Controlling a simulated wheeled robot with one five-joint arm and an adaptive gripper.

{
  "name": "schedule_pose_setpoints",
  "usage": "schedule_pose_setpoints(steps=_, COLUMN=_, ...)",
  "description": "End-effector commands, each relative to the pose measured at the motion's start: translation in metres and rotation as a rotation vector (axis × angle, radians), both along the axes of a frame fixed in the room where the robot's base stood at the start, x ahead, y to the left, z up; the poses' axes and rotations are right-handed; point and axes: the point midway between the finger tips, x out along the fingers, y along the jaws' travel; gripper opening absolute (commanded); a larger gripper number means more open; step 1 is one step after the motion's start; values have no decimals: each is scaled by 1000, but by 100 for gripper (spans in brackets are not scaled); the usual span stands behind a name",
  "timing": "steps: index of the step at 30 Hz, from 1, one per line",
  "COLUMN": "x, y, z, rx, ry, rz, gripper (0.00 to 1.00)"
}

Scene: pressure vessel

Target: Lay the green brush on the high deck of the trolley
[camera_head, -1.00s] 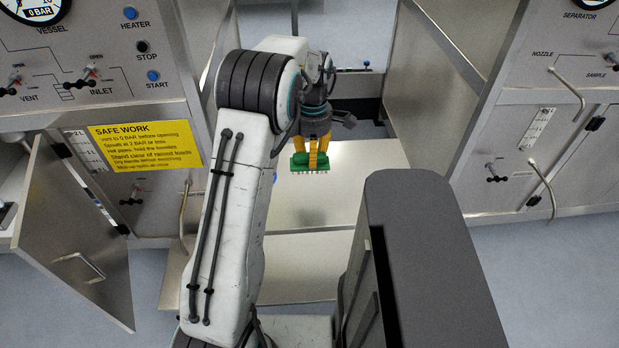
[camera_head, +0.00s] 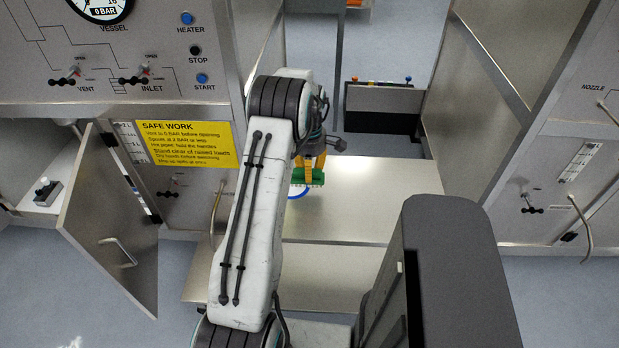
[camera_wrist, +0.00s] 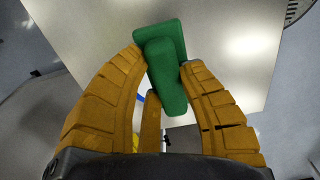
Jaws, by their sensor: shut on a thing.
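The green brush (camera_head: 308,176) is held in my gripper (camera_head: 314,166), seen in the head view beyond my arm. In the wrist view my gripper (camera_wrist: 165,75) has its yellow fingers closed on the brush's handle (camera_wrist: 165,80), and the green block spreads past the fingertips. The brush is above a pale metal deck of the trolley (camera_head: 360,205); a lower metal surface (camera_head: 330,268) lies nearer to me. A gap between brush and deck cannot be measured from these views.
A blue ring (camera_head: 298,192) shows on the deck just below the brush. Metal panels stand left and right (camera_head: 490,120). An open cabinet door (camera_head: 110,230) hangs at the left. A dark box with coloured knobs (camera_head: 383,105) stands behind. The deck's right part is bare.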

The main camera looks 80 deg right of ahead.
Motion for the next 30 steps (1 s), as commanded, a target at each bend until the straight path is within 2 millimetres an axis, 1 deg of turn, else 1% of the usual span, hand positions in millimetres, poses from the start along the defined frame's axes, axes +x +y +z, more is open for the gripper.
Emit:
schedule_pose_setpoints(steps=6, x=0, y=1, z=-25, rx=5, ry=-1, rz=0, gripper=1)
schedule_pose_setpoints(steps=9, x=0, y=1, z=-33, rx=4, ry=-1, rz=0, gripper=1)
schedule_pose_setpoints(steps=12, x=0, y=1, z=-37, rx=2, ry=0, rz=0, gripper=1)
schedule_pose_setpoints(steps=20, x=0, y=1, z=-38, rx=1, ry=0, rz=0, gripper=1)
schedule_pose_setpoints(steps=24, x=0, y=1, z=-42, rx=1, ry=0, rz=0, gripper=1)
schedule_pose_setpoints(steps=25, x=0, y=1, z=-42, rx=2, ry=0, rz=0, gripper=37)
schedule_pose_setpoints(steps=30, x=0, y=1, z=-41, rx=2, ry=0, rz=0, gripper=52)
